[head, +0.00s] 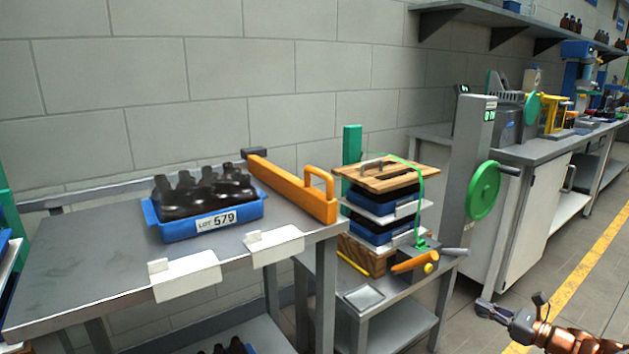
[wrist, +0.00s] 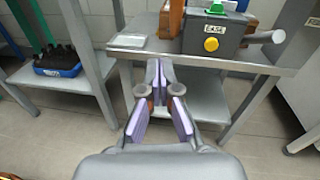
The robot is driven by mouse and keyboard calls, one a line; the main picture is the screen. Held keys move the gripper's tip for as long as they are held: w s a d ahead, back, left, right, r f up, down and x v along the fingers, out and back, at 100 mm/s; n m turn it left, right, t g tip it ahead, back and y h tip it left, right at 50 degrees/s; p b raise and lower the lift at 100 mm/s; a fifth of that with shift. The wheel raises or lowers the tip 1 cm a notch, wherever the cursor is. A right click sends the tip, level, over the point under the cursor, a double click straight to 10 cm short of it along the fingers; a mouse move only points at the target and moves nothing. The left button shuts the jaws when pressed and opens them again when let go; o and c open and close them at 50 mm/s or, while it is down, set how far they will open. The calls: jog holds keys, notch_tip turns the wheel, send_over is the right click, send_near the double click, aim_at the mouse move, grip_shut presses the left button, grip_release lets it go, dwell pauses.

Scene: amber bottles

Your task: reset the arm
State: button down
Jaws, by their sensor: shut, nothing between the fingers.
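My gripper (head: 490,310) is at the lower right of the head view, low in front of the small grey stand and over the floor. In the wrist view my gripper (wrist: 162,90) points at the stand's lower shelf, with its purple-padded fingers shut and nothing between them. It appears apart from the stand. My copper-coloured arm enters from the bottom right corner of the head view.
A blue tray (head: 200,229) of dark bottles sits on the grey table (head: 80,270). The stand holds a strapped stack under a wooden board (head: 388,175). A post with a green handwheel (head: 484,190) rises beside it. Floor (head: 560,250) at right is clear.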

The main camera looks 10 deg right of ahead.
jog(key=w+a+r+n+g+y+p, duration=0.2)
jog(key=a+r+n+g+y+p, duration=0.15)
jog(key=a+r, duration=0.65)
jog(key=s+a+r+n+g+p, duration=0.25)
jog(key=s+a+r+n, duration=0.2)
jog(key=a, duration=0.45)
jog(key=s+a+r+n+g+p, duration=0.25)
jog(key=a+r+n+g, duration=0.2)
jog(key=a, duration=0.45)
jog(key=s+a+r+n+g+p, duration=0.25)
jog(key=s+a+r+n, duration=0.2)
jog(key=a, duration=0.45)
jog(key=s+a+r+n+g+h+p, duration=0.2)
jog(key=s+a+r+n+h+p, duration=0.1)
jog(key=s, duration=0.5)
jog(key=s+a+r+n+g+h+p, duration=0.2)
jog(key=s+a+n+h+p, duration=0.15)
jog(key=s, duration=0.35)
jog(key=s+d+r+n+h+p, duration=0.1)
jog(key=s+d+n+h+p, duration=0.1)
jog(key=s+d, duration=0.3)
jog(key=s+d+r+n+h+p, duration=0.2)
jog(key=s+d+h+p, duration=0.2)
jog(key=s, duration=0.5)
jog(key=shift+d+r+n+t+h+p, duration=0.25)
jog(key=shift+d+n+t+h+p, duration=0.15)
jog(key=shift+h, duration=0.1)
